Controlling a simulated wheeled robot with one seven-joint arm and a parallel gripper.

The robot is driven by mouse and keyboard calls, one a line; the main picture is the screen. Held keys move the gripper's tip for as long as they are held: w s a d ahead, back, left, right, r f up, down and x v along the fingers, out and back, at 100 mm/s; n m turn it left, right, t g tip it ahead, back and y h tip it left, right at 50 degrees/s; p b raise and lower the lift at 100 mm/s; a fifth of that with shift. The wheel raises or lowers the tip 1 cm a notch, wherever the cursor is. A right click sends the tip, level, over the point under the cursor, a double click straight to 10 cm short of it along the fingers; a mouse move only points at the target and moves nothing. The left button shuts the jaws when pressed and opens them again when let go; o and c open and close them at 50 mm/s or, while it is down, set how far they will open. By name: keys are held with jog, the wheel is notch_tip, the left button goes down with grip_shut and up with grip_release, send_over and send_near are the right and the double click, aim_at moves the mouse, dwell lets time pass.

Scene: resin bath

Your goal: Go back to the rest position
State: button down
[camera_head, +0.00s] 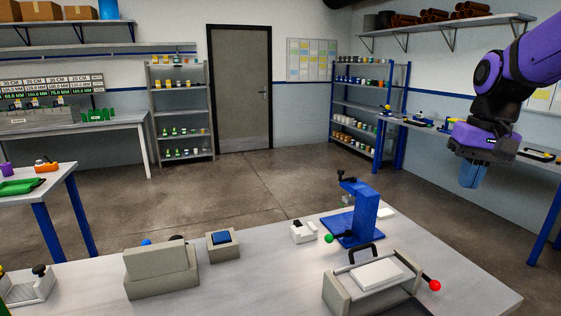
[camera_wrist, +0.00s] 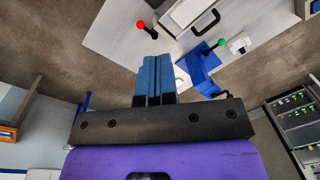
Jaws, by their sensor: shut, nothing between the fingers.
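My gripper (camera_head: 471,176) hangs at the upper right in the head view, in the air beyond the right end of the near workbench (camera_head: 230,290). Its blue fingers point down. In the wrist view my gripper (camera_wrist: 154,62) shows its two blue fingers close together, with nothing held between them. Below it in the wrist view lie the bench top (camera_wrist: 125,35), a blue stand (camera_wrist: 200,68) and a red-knobbed lever (camera_wrist: 140,24). Nothing touches the fingers.
The near bench carries a grey resin bath (camera_head: 378,275), a blue stand (camera_head: 358,212), a white block (camera_head: 303,231), a button box (camera_head: 222,243) and a grey box (camera_head: 160,270). A side bench (camera_head: 510,150) stands behind my gripper. Open floor (camera_head: 250,190) lies between benches and door.

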jog(key=s+a+n+t, duration=0.1)
jog(key=s+a+t, duration=0.1)
jog(key=s, duration=0.6)
jog(key=s+a+n+t+h, duration=0.1)
jog(key=s+a+t, duration=0.1)
jog(key=s, duration=0.7)
jog(key=shift+a+r+n+t, duration=0.15)
jog(key=shift+r+n+t, duration=0.15)
jog(key=shift+n+t, duration=0.15)
